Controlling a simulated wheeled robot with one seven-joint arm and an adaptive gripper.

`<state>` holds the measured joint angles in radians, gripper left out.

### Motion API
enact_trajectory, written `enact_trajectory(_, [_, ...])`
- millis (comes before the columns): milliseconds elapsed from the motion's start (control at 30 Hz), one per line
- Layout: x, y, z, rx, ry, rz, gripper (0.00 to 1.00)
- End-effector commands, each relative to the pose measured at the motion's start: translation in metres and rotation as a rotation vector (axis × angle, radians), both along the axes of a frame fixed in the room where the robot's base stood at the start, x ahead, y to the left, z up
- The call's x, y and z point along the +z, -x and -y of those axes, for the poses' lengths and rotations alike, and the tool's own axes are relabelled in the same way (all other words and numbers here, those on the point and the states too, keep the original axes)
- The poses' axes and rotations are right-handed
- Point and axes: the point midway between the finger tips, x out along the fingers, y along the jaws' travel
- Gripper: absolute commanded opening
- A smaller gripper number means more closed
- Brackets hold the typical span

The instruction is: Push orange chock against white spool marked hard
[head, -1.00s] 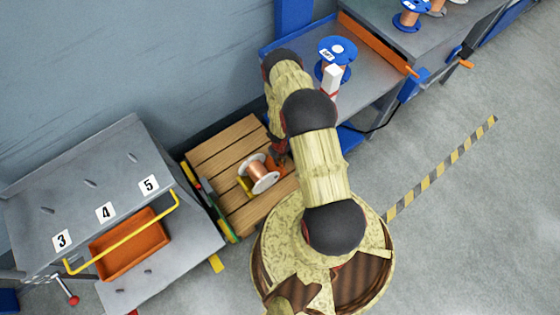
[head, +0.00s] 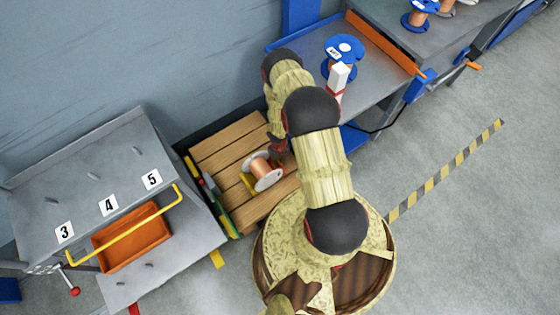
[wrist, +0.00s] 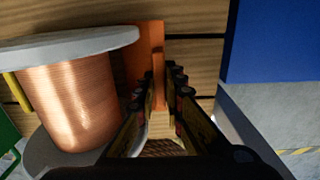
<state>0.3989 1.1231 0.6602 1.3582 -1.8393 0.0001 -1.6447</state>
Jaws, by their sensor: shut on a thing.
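The white spool (head: 267,178), wound with copper wire, lies on the wooden pallet (head: 225,150) in the head view. In the wrist view the spool (wrist: 75,100) fills the left side, with its pale flanges above and below the copper. Any marking on it is not readable. The orange chock (wrist: 145,55) stands at my fingertips, close beside the spool's right side; I cannot tell whether they touch. My gripper (wrist: 160,90) is shut on the chock, its two dark fingers reaching forward. In the head view my gripper (head: 279,150) is small and partly hidden by my arm.
A yellow piece (head: 248,183) sits at the spool's left side. Left of the pallet is a grey bench (head: 180,235) with numbers and an orange tray (head: 130,243). A blue spool (head: 343,50) and a white-and-red post (head: 338,80) are at the upper right bench.

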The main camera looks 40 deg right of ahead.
Motion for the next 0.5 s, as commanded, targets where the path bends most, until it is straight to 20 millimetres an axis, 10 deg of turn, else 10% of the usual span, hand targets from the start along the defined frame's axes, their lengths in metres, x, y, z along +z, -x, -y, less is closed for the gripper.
enact_trajectory(467, [0.0,-0.0003,-0.0064,0.0,-0.001,0.0,0.0])
enact_trajectory(500, [0.0,-0.0003,-0.0064,0.0,-0.001,0.0,0.12])
